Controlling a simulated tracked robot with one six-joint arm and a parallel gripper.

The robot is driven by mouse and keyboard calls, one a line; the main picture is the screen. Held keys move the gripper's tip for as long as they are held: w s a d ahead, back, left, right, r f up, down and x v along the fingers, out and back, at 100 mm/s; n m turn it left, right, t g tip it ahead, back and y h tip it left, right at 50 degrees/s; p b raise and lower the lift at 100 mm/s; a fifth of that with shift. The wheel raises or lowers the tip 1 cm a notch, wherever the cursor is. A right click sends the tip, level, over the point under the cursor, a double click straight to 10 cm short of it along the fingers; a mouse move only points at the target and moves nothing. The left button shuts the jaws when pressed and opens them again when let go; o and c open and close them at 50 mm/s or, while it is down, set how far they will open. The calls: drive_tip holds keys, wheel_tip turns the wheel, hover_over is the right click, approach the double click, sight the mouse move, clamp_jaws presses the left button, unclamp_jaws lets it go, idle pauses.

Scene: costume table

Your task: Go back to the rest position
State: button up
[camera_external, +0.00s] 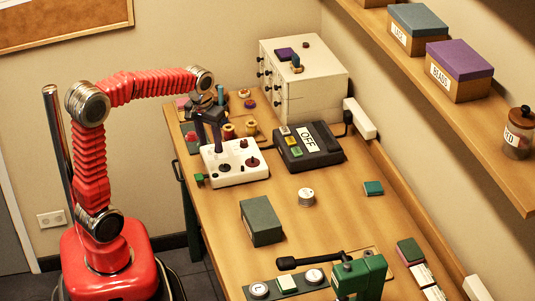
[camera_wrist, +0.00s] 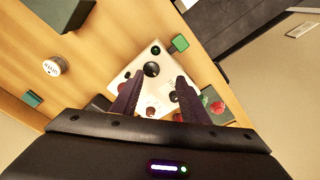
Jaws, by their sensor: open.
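My gripper (camera_external: 210,145) is at the end of my red arm, pointing down over the white panel (camera_external: 228,177) at the far left of the table. Its two dark fingers are apart with nothing between them. In the wrist view, my gripper (camera_wrist: 159,80) shows the same white panel (camera_wrist: 150,92) below and between the fingers. The panel carries dark knobs, and a green block (camera_external: 199,179) sits at its left edge. I cannot tell the exact height of the fingertips above the panel.
A black box marked OFF (camera_external: 322,150) stands right of the panel. A cream drawer cabinet (camera_external: 312,85) is behind, with spools (camera_external: 228,131) beside it. A dark green box (camera_external: 261,221) and a round tin (camera_external: 306,197) stand nearer. Bare tabletop lies between them.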

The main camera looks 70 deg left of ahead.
drive_tip(key=s+d+r+m+t, duration=0.1)
drive_tip(key=s+d+m, duration=0.3)
drive_tip(key=d, duration=0.6)
drive_tip(key=s+d+m+t, duration=0.3)
drive_tip(key=s+d+m, duration=0.1)
drive_tip(key=s+d, duration=0.5)
drive_tip(key=shift+s+d+r+h, duration=0.25)
drive_tip(key=shift+d+r+h, duration=0.15)
drive_tip(key=shift+d, duration=0.55)
drive_tip(key=shift+c, duration=0.6)
idle(1.0)
